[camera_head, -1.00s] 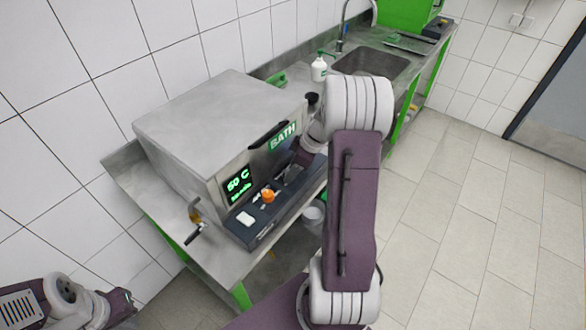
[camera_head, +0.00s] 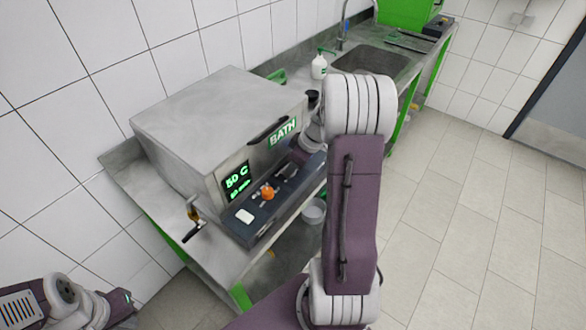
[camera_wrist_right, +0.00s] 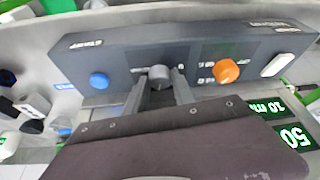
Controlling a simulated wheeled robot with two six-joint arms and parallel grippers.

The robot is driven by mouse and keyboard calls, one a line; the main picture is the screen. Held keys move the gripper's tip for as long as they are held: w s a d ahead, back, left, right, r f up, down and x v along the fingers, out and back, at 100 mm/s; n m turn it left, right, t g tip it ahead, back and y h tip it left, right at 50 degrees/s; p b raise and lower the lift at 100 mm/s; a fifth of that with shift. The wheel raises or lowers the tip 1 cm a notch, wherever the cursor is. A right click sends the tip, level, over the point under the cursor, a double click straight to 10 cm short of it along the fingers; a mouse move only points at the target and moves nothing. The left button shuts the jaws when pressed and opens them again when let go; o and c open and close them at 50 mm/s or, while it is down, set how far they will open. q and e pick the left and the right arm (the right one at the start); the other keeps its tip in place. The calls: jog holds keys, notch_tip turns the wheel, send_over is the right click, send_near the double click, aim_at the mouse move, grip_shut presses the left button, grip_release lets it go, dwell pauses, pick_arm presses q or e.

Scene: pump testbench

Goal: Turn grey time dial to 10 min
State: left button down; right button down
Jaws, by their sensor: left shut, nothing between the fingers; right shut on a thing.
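The grey time dial (camera_wrist_right: 159,75) sits on the dark control panel (camera_wrist_right: 120,61) of the bath, between the blue knob and the orange knob. My right gripper (camera_wrist_right: 160,84) is shut on this dial, with one finger on each side. The green display (camera_head: 237,181) reads 50 C in the head view, with a smaller minutes line below that is blurred. In the right wrist view that line (camera_wrist_right: 264,108) seems to read 10 min. In the head view my right arm hides part of the panel. My left gripper (camera_head: 124,303) is shut and empty at the lower left, apart from the bath.
An orange knob (camera_wrist_right: 226,71), a white switch (camera_wrist_right: 278,65) and a blue knob (camera_wrist_right: 98,80) share the panel. A brass valve with a black handle (camera_head: 194,230) stands at the bath's left. A soap bottle (camera_head: 319,67) and sink (camera_head: 370,62) lie beyond. The floor at right is clear.

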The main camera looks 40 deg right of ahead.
jog(key=shift+a+m+h+b, duration=0.1)
jog(key=shift+m+h+b, duration=0.25)
jog(key=shift+m, duration=0.75)
jog(key=shift+m+t+h, duration=0.3)
jog(key=shift+m+h, duration=0.15)
jog(key=shift+m, duration=0.45)
jog(key=c, duration=1.1)
grip_release()
jog(key=shift+o, duration=0.2)
jog(key=v, duration=0.9)
